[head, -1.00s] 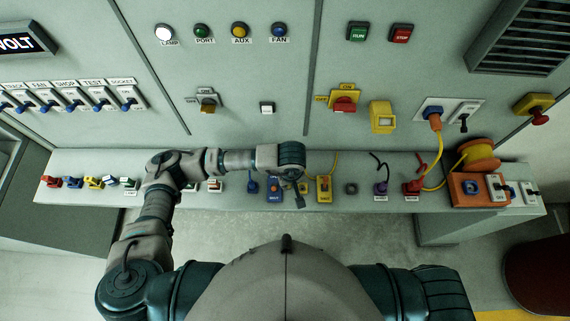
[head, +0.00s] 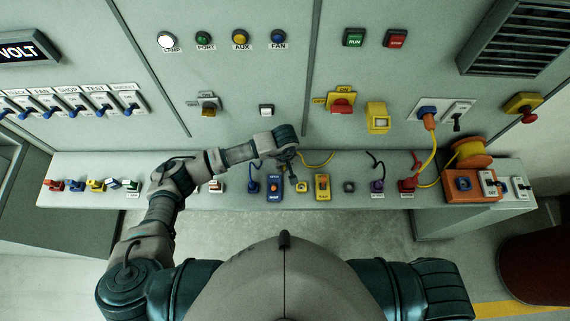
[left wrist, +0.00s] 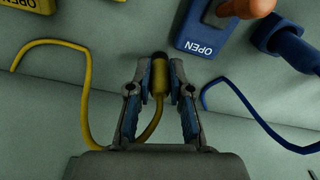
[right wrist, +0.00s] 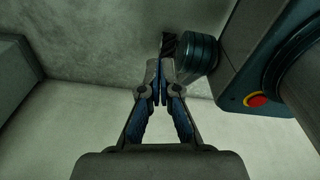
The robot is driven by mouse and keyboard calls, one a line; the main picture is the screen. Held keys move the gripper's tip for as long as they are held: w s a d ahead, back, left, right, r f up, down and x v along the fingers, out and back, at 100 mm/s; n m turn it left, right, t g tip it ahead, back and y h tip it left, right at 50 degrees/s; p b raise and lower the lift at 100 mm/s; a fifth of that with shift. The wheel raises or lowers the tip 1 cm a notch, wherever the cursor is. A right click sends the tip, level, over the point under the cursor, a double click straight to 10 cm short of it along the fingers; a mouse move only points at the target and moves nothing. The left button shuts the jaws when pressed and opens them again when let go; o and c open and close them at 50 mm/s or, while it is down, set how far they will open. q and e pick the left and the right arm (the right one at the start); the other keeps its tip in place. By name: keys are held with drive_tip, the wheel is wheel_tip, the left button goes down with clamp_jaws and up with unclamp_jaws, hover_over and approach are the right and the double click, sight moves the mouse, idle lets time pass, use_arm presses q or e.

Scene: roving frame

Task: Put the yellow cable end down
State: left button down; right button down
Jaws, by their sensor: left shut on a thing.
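My left gripper (left wrist: 160,88) is shut on the yellow cable end (left wrist: 158,75), a short yellow plug with a dark tip, between its two fingers in the left wrist view. The yellow cable (left wrist: 86,90) loops from it to the left. In the head view my left gripper (head: 290,168) is over the grey bench ledge (head: 225,203), and the yellow cable (head: 318,164) trails to its right; the plug itself is hard to make out there. My right gripper (right wrist: 158,85) is shut and empty in the right wrist view, with its fingers together.
A blue box (head: 274,188) with an orange knob and a yellow box (head: 322,187) stand on the ledge near my left gripper. A blue plug (left wrist: 284,46) with a blue cable is beside the blue box. An orange reel unit (head: 470,187) is further right. The wall panel rises behind.

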use_arm(q)
drive_tip(key=c, duration=1.1)
unclamp_jaws()
drive_tip(key=shift+a, duration=0.25)
drive_tip(key=shift+o, duration=0.2)
drive_tip(key=shift+d, duration=0.55)
drive_tip(key=shift+d+r, duration=0.15)
drive_tip(key=shift+r, duration=0.25)
wheel_tip(320, 180, up, 11)
drive_tip(key=b, duration=0.2)
drive_tip(key=shift+s+r, duration=0.15)
drive_tip(key=shift+s, duration=0.25)
use_arm(e)
drive_tip(key=shift+a+f, duration=0.2)
drive_tip(key=shift+f, duration=0.4)
drive_tip(key=shift+a+f, duration=0.2)
drive_tip(key=shift+f, duration=0.35)
drive_tip(key=shift+d, duration=0.1)
drive_tip(key=shift+d, duration=0.15)
